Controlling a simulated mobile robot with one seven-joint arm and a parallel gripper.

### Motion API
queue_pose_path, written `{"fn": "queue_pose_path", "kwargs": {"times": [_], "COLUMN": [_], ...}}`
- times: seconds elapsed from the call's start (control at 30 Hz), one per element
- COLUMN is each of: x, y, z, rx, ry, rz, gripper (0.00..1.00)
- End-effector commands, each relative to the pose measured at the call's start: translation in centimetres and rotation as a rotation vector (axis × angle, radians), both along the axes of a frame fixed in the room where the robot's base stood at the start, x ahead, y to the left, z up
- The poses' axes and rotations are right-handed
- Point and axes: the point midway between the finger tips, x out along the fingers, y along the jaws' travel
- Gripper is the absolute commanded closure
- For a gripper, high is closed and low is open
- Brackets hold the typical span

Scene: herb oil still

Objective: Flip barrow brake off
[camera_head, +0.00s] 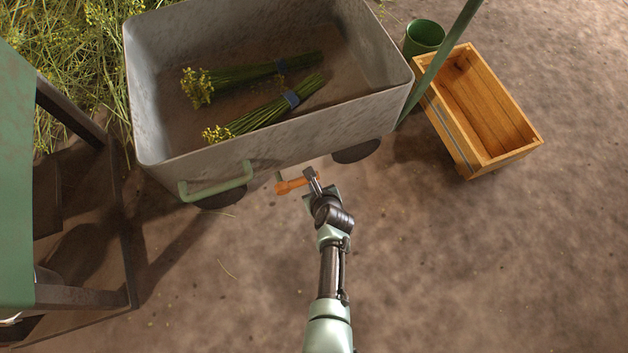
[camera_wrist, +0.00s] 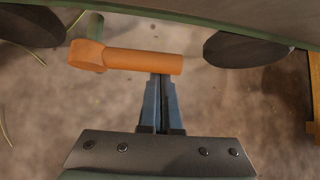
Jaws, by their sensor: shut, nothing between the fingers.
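The barrow (camera_head: 190,146) is a grey metal tub on dark wheels, with a green handle (camera_head: 216,183) on its near side. Its brake lever (camera_head: 291,186) is orange and sticks out below the near wall, right of the handle. In the wrist view the orange lever (camera_wrist: 140,61) lies crosswise with its rounded end at left. My gripper (camera_head: 309,173) is at the lever's right end. In the wrist view my gripper (camera_wrist: 160,80) has its fingers together, with the tips at the lever's right part; whether they touch it I cannot tell.
Two bundles of yellow-flowered herbs (camera_head: 250,75) lie in the tub. An empty wooden crate (camera_head: 480,115) and a green bucket (camera_head: 424,37) stand at right. A green and dark frame (camera_head: 85,297) stands at left. The ground in front is clear.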

Motion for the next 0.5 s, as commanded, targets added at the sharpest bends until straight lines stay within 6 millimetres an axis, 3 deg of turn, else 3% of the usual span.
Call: {"fn": "queue_pose_path", "kwargs": {"times": [0.03,0.5], "x": [0.3,0.4], "y": [0.2,0.2], "z": [1.3,2.4], "rx": [-0.033,-0.027], "ry": [-0.017,-0.019], "rz": [0.005,-0.001], "gripper": [1.0,1.0]}}
